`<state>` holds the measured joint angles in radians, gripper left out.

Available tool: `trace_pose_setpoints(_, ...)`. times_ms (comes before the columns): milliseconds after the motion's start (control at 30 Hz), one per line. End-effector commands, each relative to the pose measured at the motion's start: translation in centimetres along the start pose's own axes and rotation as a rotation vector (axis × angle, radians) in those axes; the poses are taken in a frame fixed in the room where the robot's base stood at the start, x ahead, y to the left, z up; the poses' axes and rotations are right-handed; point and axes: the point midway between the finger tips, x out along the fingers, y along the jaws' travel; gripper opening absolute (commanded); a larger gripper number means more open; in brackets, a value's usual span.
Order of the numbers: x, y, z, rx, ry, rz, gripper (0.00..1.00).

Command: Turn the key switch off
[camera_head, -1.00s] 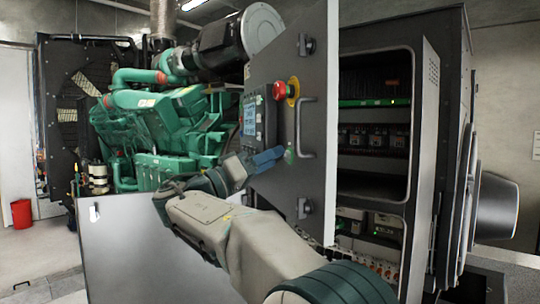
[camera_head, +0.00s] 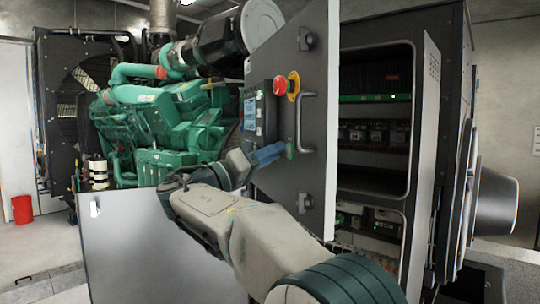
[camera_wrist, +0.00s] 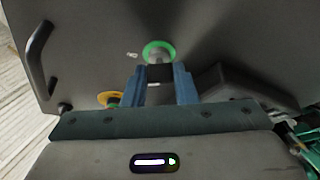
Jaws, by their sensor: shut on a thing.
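The key switch (camera_wrist: 158,50) is a green-ringed round switch on the grey cabinet door. It shows small in the head view (camera_head: 290,149), below the red stop button and beside the door handle. My gripper (camera_wrist: 159,74) has blue fingers that reach the switch, with a dark piece between them. They are shut on the switch's key, just in front of the green ring. In the head view my gripper (camera_head: 281,150) meets the door from the left. The fingers partly hide the key, and its exact angle cannot be told.
The cabinet door (camera_head: 315,60) stands open, with a black handle (camera_head: 304,122) close to the switch. A red stop button (camera_head: 280,87) with a yellow ring sits above. The green engine (camera_head: 165,125) is behind at left. Cabinet shelves (camera_head: 375,99) are at right.

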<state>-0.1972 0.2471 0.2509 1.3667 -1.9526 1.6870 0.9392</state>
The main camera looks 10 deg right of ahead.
Motion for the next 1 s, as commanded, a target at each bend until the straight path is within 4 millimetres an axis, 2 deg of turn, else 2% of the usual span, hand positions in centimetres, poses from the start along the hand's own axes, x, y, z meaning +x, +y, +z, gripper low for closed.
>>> trace_pose_setpoints(1000, 0.15, 0.62, -0.43, -0.776, -0.001, -0.323, 0.03)
